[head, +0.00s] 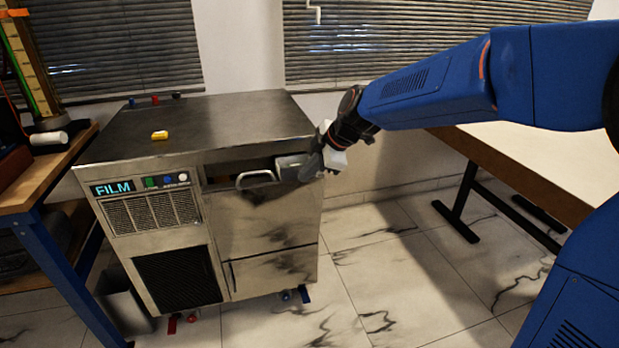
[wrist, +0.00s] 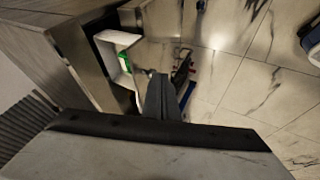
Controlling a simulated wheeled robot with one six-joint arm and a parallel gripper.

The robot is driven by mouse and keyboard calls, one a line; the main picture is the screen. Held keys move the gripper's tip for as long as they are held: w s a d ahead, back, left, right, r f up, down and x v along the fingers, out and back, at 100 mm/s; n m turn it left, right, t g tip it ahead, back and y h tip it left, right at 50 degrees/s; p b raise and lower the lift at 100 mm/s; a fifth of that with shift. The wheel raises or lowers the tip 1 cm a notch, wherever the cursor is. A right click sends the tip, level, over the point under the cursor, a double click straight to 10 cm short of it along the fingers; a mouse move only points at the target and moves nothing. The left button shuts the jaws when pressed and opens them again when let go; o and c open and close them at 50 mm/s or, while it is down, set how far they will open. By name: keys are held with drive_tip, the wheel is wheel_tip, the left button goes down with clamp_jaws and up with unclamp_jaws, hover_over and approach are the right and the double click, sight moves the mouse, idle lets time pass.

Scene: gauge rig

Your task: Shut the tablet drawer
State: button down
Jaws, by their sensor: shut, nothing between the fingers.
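A metal cabinet (head: 259,222) labelled FILM stands in the head view. Near its top right is a drawer front with a pale bar handle (head: 255,179), and a dark gap shows above that front. My gripper (head: 309,167) is at the right end of this front, close to the handle's right side. In the wrist view my gripper's fingers (wrist: 161,95) are together with nothing between them. A pale C-shaped part (wrist: 117,62), probably the handle, is just left of the fingers, with a green patch beside it. I cannot tell whether the fingers touch the front. No tablet can be made out.
A yellow piece (head: 160,135) and several small coloured pieces lie on the cabinet top (head: 215,112). A wooden bench (head: 40,180) stands left, and a pale-topped table (head: 520,150) stands right. The marbled floor (head: 400,270) between is mostly clear.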

sight(299, 158)
drive_tip(key=w, duration=0.2)
drive_tip(key=w+a, duration=0.1)
drive_tip(key=w, duration=0.2)
drive_tip(key=w+a, duration=0.1)
drive_tip(key=w, duration=0.2)
drive_tip(key=shift+w+a, duration=0.1)
drive_tip(key=shift+a, duration=0.1)
